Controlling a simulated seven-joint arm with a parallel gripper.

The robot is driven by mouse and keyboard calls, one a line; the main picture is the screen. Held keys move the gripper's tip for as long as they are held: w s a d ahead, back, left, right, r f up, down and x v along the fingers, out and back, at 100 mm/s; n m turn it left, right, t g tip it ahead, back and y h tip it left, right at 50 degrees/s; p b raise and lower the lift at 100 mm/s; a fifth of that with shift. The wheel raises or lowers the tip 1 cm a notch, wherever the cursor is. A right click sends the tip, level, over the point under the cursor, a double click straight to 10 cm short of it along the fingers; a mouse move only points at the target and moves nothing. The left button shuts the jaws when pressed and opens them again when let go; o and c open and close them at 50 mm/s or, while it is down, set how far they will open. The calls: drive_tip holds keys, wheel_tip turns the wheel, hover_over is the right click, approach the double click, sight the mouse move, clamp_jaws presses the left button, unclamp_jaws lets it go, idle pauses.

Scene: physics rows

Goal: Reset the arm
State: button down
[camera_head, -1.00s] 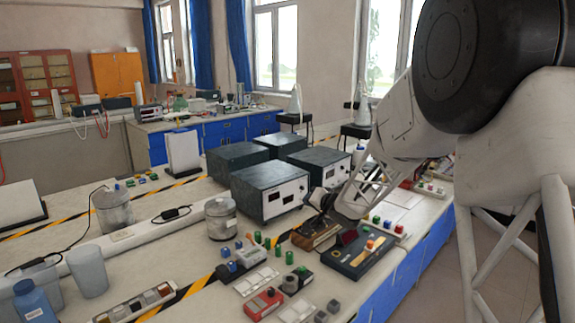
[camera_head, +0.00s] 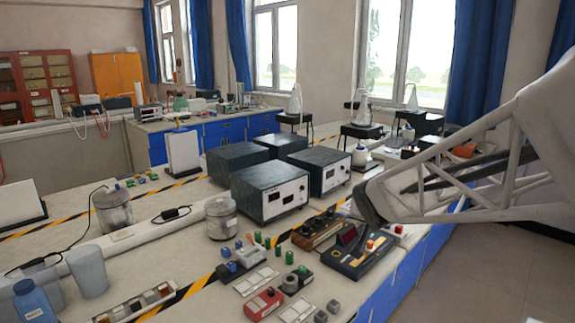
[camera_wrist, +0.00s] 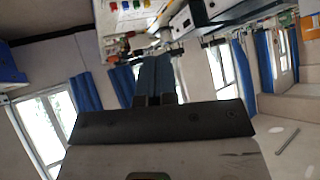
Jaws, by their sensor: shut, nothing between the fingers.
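My gripper (camera_wrist: 155,85) shows in the wrist view as dark fingers side by side, shut with nothing between them. I cannot make out the fingers clearly there. The wrist view is tilted, with the bench at its top and windows at both sides.
The bench (camera_head: 150,262) is crowded. Dark boxed instruments (camera_head: 272,193) stand at its middle, metal canisters (camera_head: 220,222) to their left. Small coloured connectors and a red module (camera_head: 264,304) lie near the front. Open floor (camera_head: 480,285) is at the right.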

drive_tip(key=s+f+n+g, duration=0.3)
drive_tip(key=s+g, duration=0.4)
drive_tip(key=s, duration=2.4)
drive_tip(key=shift+s+a+f+y, duration=0.15)
drive_tip(key=shift+a+f+y, duration=0.05)
drive_tip(key=shift+a+y, duration=0.2)
